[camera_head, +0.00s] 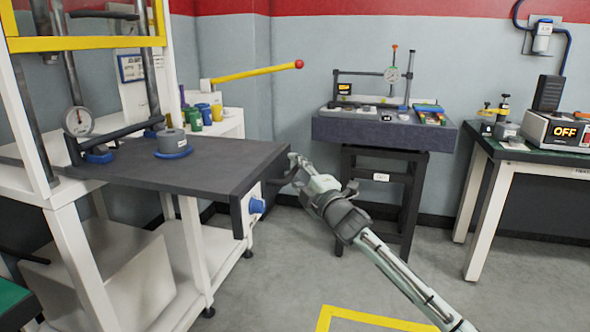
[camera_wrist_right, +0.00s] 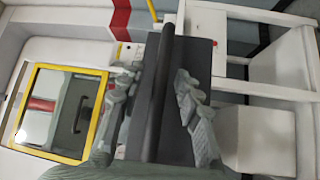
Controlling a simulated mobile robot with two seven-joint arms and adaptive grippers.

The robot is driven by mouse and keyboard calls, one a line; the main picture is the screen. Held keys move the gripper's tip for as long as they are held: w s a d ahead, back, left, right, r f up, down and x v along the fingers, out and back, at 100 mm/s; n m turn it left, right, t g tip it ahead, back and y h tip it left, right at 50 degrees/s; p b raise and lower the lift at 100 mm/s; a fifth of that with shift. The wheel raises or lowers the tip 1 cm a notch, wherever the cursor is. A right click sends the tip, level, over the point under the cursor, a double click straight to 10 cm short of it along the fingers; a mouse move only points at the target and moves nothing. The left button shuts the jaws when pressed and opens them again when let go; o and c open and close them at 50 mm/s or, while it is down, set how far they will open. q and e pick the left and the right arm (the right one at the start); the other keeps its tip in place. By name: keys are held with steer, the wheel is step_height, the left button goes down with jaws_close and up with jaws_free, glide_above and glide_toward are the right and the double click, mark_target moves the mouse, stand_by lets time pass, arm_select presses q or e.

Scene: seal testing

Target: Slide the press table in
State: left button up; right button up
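The press table (camera_head: 215,160) is a dark grey slab that sticks out to the right from the white press frame (camera_head: 75,235). A round grey block on a blue base (camera_head: 172,145) stands on it. A blue knob (camera_head: 257,205) is on its end panel. My right gripper (camera_head: 296,165) is at the table's right end, by a dark bar handle. In the right wrist view, its fingers (camera_wrist_right: 157,95) are spread on either side of the dark bar (camera_wrist_right: 160,75), with gaps showing. The exact contact at the handle is hard to see. My left gripper is out of view.
A yellow-framed guard (camera_head: 85,42) is above the press. Coloured cups (camera_head: 205,113) stand behind the table. A granite-topped stand (camera_head: 375,133) is at the back, and a bench with an instrument (camera_head: 550,130) is at right. The floor between is clear, with yellow tape (camera_head: 370,318).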

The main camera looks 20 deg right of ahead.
steer(key=shift+c, duration=0.4)
jaws_close()
steer(key=shift+a, duration=0.1)
